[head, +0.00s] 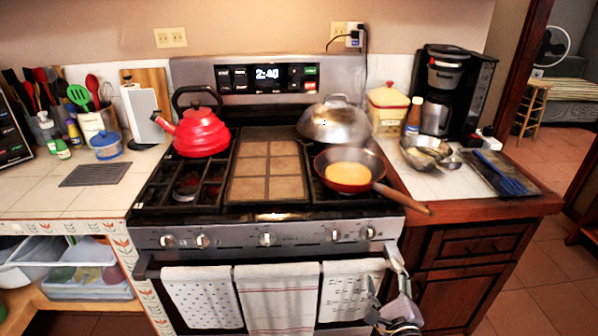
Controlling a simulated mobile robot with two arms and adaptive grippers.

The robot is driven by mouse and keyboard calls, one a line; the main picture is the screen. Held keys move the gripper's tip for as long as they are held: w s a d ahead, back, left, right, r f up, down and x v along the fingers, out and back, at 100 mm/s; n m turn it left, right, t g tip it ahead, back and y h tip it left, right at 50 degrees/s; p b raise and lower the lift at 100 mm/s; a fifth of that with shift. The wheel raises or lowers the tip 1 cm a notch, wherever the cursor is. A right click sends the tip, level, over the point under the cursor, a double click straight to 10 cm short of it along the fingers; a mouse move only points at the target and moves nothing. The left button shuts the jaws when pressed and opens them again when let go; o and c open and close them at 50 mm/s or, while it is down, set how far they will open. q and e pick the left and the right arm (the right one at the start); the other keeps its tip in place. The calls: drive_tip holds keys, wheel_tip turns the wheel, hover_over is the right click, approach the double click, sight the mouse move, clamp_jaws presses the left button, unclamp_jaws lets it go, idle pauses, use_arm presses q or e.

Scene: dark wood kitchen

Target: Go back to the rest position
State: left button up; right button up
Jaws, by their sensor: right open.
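My right gripper (388,292) is at the bottom of the head view, right of centre, in front of the stove's lower right side. It is open and I see nothing between its fingers. It appears in front of the right-hand towel (350,288) on the oven handle; whether it touches the towel or handle I cannot tell. My left gripper is not in view.
A tray (478,178) with a blue spatula (503,176) lies right. Open floor (535,285) is at far right.

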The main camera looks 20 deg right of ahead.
drive_tip(key=s+a+f+n+g+y, duration=0.2)
drive_tip(key=s+a+f+n+g, duration=0.3)
drive_tip(key=f, duration=0.6)
drive_tip(key=s+a+f+n+y, duration=0.15)
drive_tip(key=s+f+n, duration=0.25)
drive_tip(key=f+n, duration=0.55)
drive_tip(key=s+a+f+n+g+y, duration=0.1)
drive_tip(key=s+a+f+n+g, duration=0.25)
drive_tip(key=f, duration=1.05)
drive_tip(key=s+a+f+n+g, duration=0.1)
drive_tip(key=s+f+n+g, duration=0.3)
drive_tip(key=s, duration=1)
drive_tip(key=s+f+n+g, duration=0.4)
drive_tip(key=s+f+n, duration=0.6)
drive_tip(key=s, duration=0.4)
drive_tip(key=shift+s+a+f, duration=0.35)
drive_tip(key=shift+s+f, duration=0.05)
